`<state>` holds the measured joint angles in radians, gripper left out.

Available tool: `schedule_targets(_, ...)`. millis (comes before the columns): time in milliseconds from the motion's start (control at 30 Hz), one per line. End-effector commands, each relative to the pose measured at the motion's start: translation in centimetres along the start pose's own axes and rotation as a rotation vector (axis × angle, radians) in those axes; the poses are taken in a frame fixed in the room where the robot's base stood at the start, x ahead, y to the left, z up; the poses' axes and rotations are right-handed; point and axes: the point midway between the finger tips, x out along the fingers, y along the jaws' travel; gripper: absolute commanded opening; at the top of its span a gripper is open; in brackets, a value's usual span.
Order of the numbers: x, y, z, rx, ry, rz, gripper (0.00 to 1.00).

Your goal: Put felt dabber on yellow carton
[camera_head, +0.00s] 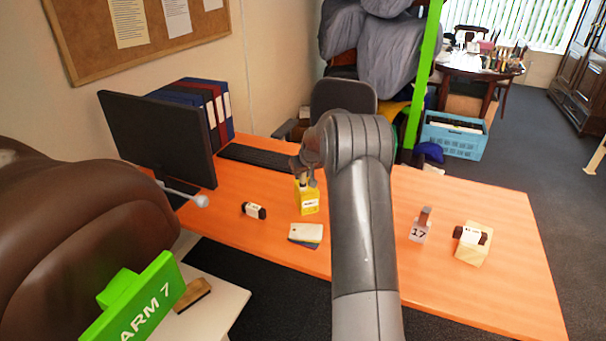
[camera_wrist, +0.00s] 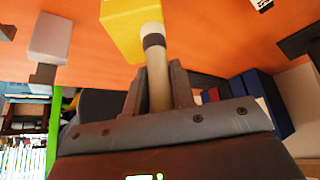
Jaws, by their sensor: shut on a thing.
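The yellow carton (camera_head: 308,199) stands on the orange desk, left of my arm, with a white label facing me. My gripper (camera_head: 308,172) is just above it in the head view. In the wrist view my gripper (camera_wrist: 157,88) is shut on the felt dabber (camera_wrist: 156,72), a tan stick with a dark band and a pale round tip. The tip overlaps the yellow carton (camera_wrist: 122,28) in that view; I cannot tell whether they touch. In the head view the dabber is mostly hidden by the fingers and small.
A dark bottle (camera_head: 253,210) and stacked cards (camera_head: 306,233) lie near the carton. A monitor (camera_head: 160,138) stands left. The desk's right end is clear.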

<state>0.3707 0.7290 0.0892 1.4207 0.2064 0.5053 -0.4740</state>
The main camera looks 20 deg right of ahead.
Motion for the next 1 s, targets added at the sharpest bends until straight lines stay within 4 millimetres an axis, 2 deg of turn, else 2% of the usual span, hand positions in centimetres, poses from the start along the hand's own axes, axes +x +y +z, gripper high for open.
schedule_targets(167, 0.2, 0.0, 0.1, 0.000, -0.001, 0.000, 0.00)
schedule_targets(200, 0.3, 0.0, 0.2, 0.000, -0.001, 0.000, 0.23)
schedule_targets(467, 0.2, 0.0, 0.1, 0.000, -0.001, 0.000, 0.44)
schedule_targets(767, -0.1, 0.0, 0.0, 0.000, 0.000, 0.000, 0.44)
schedule_targets(867, -1.0, 0.0, 0.0, 0.000, 0.000, 0.000, 0.44)
schedule_targets(1000, -3.5, 0.1, -0.1, 0.000, 0.002, 0.002, 0.44)
